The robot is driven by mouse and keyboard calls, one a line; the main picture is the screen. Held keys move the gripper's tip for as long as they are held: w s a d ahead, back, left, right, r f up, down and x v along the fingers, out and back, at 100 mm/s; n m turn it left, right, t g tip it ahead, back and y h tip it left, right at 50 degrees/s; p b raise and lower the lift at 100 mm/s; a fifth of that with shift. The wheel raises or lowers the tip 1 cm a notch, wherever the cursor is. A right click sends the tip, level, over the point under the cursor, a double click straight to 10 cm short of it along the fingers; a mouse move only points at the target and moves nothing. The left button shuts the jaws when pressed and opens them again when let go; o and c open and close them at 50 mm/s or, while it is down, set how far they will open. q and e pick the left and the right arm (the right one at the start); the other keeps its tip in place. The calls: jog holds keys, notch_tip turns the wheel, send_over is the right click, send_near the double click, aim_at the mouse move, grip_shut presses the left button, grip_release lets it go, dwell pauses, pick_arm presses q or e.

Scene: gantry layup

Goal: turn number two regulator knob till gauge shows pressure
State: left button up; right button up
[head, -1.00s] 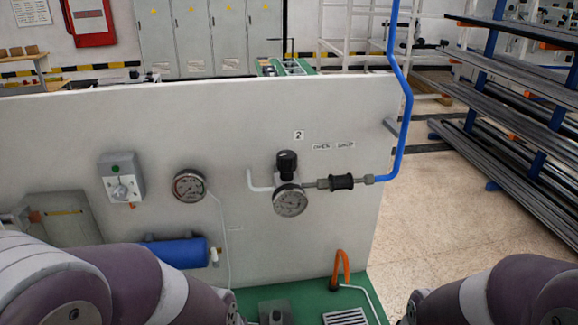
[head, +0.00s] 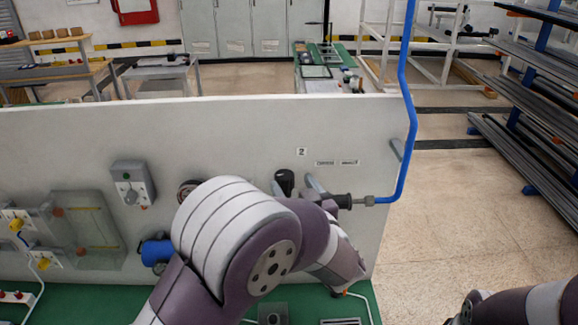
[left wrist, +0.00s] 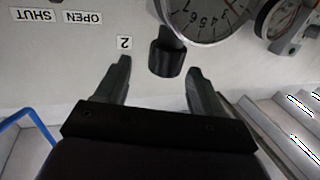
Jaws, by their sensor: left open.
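The black number two regulator knob (head: 285,181) is on the grey panel, below and left of the "2" label (head: 301,151). My left gripper (head: 296,187) is open in front of the panel at the knob. In the left wrist view, which is upside down, the knob (left wrist: 167,58) lies between and just beyond the fingertips of the open left gripper (left wrist: 158,70); I see no grip on it. The regulator's gauge (left wrist: 208,14) is partly cut off there, and I cannot read its needle surely. My left arm hides this gauge in the head view.
A blue pipe (head: 402,120) runs down the panel's right side to a black fitting (head: 343,200). A second gauge (left wrist: 287,20) sits beside the regulator. A grey switch box (head: 132,184) and a blue cylinder (head: 155,252) are left of my arm.

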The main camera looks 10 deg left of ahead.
aim_at(288, 183)
pick_arm(q)
jog(key=x, duration=0.2)
jog(key=p+x, duration=0.1)
jog(key=x, duration=0.1)
jog(key=shift+s+a+r, duration=0.1)
jog(key=shift+s+a, duration=0.1)
jog(key=shift+a, duration=0.4)
jog(key=shift+w+d, duration=0.2)
jog(key=shift+d, duration=0.1)
jog(key=c, duration=0.5)
jog(key=shift+a, duration=0.15)
jog(key=c, duration=0.4)
jog(key=shift+c, duration=0.2)
pick_arm(e)
jog(key=shift+s+a+r, duration=0.1)
jog(key=shift+a+r, duration=0.05)
jog(key=shift+r, duration=0.4)
jog(key=shift+s+a+r, duration=0.1)
jog(key=shift+r, duration=0.4)
jog(key=shift+f, duration=0.15)
